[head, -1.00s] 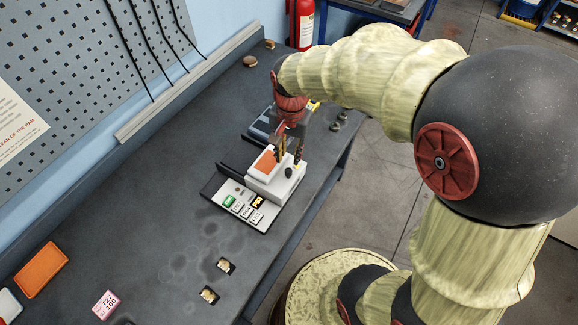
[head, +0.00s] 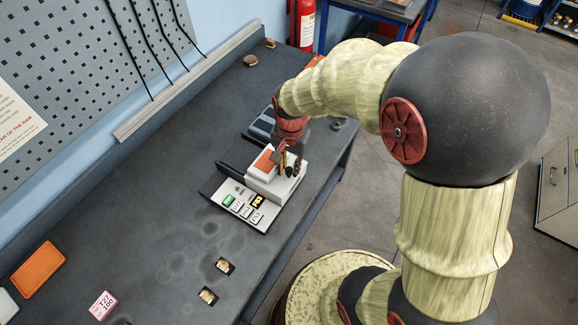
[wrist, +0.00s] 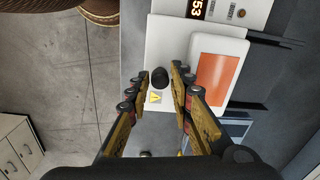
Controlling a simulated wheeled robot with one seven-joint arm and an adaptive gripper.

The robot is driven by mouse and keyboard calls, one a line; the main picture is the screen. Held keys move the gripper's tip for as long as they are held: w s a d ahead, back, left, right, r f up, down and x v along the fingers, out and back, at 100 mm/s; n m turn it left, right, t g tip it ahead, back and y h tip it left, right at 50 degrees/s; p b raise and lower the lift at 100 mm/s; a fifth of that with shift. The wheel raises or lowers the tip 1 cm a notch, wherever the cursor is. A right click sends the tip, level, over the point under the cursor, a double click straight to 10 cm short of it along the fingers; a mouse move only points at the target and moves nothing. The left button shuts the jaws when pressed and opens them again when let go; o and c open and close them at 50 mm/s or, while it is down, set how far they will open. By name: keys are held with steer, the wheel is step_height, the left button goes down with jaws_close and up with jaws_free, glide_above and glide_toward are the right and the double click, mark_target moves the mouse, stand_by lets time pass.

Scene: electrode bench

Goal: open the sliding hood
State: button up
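The sliding hood (head: 258,183) is a pale block with an orange panel (head: 265,160) on top, and sits on the bench device behind its key panel. In the wrist view the hood (wrist: 168,40) carries a round black knob (wrist: 160,77) and a small yellow warning label (wrist: 154,97). My gripper (head: 291,166) is low over the hood's knob side. In the wrist view my gripper (wrist: 160,74) is open, with a fingertip on each side of the knob and gaps visible. Whether the fingertips touch the hood is unclear.
The key panel (head: 243,207) has a lit display. Dark rails (wrist: 275,38) run beside the device. An orange tray (head: 38,269), a pink-edged label block (head: 103,305) and two small metallic pieces (head: 224,266) lie nearer on the bench. The bench edge is close on the right.

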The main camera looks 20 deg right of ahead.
mark_target(259, 156)
jaws_close()
stand_by(0.5)
steer(key=w+a, duration=0.2)
steer(key=w, duration=0.1)
steer(key=w+a+p, duration=0.1)
steer(key=w+a, duration=0.1)
steer(key=w, duration=0.1)
steer(key=w+a+p, duration=0.1)
steer(key=w+a, duration=0.1)
steer(key=w, duration=0.1)
steer(key=shift+a, duration=0.3)
steer(key=shift+o, duration=0.8)
jaws_free()
steer(key=shift+r, duration=0.1)
